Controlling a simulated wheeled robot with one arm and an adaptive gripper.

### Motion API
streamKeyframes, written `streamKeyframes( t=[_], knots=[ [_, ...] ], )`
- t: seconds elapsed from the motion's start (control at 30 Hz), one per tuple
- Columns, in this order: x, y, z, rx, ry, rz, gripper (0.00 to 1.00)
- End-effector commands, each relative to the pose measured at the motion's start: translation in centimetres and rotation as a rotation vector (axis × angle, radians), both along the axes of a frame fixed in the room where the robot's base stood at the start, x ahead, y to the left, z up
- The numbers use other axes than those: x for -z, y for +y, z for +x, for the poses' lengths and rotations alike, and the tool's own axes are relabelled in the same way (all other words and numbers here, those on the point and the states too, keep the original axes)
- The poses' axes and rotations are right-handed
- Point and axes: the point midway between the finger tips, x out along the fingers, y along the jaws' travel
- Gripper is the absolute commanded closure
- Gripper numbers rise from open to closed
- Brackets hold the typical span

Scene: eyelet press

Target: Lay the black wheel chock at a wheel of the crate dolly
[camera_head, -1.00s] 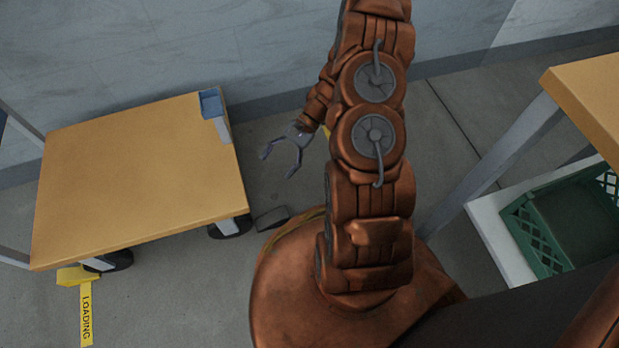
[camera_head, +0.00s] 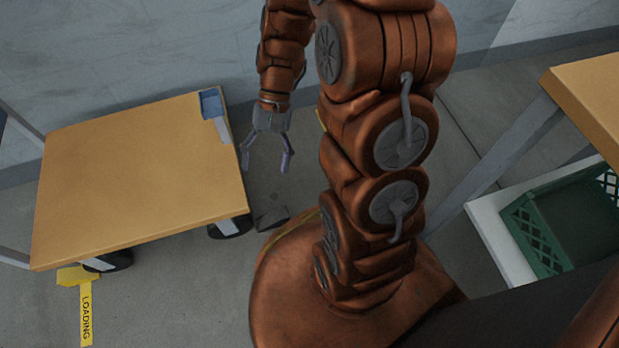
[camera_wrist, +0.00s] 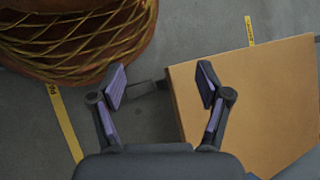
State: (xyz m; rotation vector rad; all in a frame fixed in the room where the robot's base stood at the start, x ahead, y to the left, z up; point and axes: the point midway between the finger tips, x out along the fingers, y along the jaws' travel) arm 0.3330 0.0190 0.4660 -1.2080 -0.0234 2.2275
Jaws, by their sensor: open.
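The crate dolly (camera_head: 140,175) has a flat tan top and dark wheels; its near right wheel (camera_head: 230,227) shows below the front corner. The black wheel chock (camera_head: 272,217) lies on the floor just right of that wheel, apart from it. My gripper (camera_head: 266,165) is open and empty, pointing down above the floor beyond the chock. In the wrist view, a dark block (camera_wrist: 146,89), likely the chock, lies below and between the spread fingers, partly covered by the left one. The dolly top (camera_wrist: 250,100) is at the right there.
A blue-grey box (camera_head: 213,108) is at the dolly's back corner. A table (camera_head: 590,95) and green crate (camera_head: 565,225) stand right. My base is close to the chock.

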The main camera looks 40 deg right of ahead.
Motion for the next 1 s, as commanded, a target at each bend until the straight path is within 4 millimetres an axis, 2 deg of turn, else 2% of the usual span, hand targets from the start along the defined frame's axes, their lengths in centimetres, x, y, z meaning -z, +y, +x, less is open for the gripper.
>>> streamKeyframes(
  t=[0.1, 0.5, 1.0],
  knots=[
    [-1.6, 0.4, -1.3, -0.063, -0.035, -0.038, 0.23],
    [-5.6, 0.5, -6.1, -0.25, -0.136, -0.17, 0.23],
    [-8.8, -1.0, -12.1, -0.439, -0.267, -0.334, 0.23]
  ],
)
